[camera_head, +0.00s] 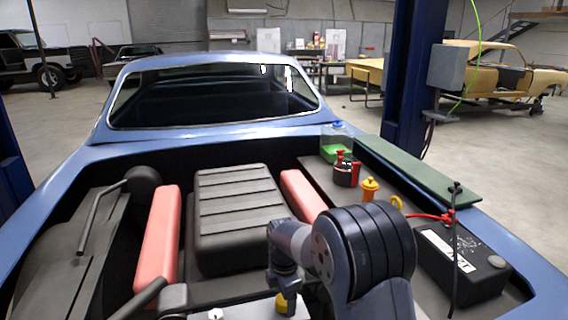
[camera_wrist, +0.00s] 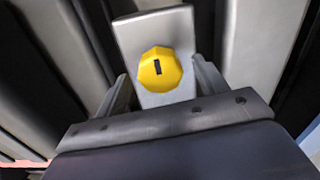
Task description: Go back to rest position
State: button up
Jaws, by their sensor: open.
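My gripper (camera_wrist: 165,78) is open in the wrist view, with one finger on either side of a yellow faceted cap (camera_wrist: 160,70). The cap has a dark slot and sits on a light grey metal block (camera_wrist: 153,28). I cannot tell whether the fingers touch it. In the head view the yellow cap (camera_head: 281,303) is low in the picture, beside my wrist, on a pale surface. My arm covers much of the lower middle, and the fingertips are hard to make out there.
A blue post (camera_head: 413,75) stands behind.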

jog(key=m, duration=0.3)
jog(key=shift+m, duration=0.4)
jog(key=m, duration=0.8)
jog(key=shift+m, duration=2.1)
jog(key=shift+d, duration=0.1)
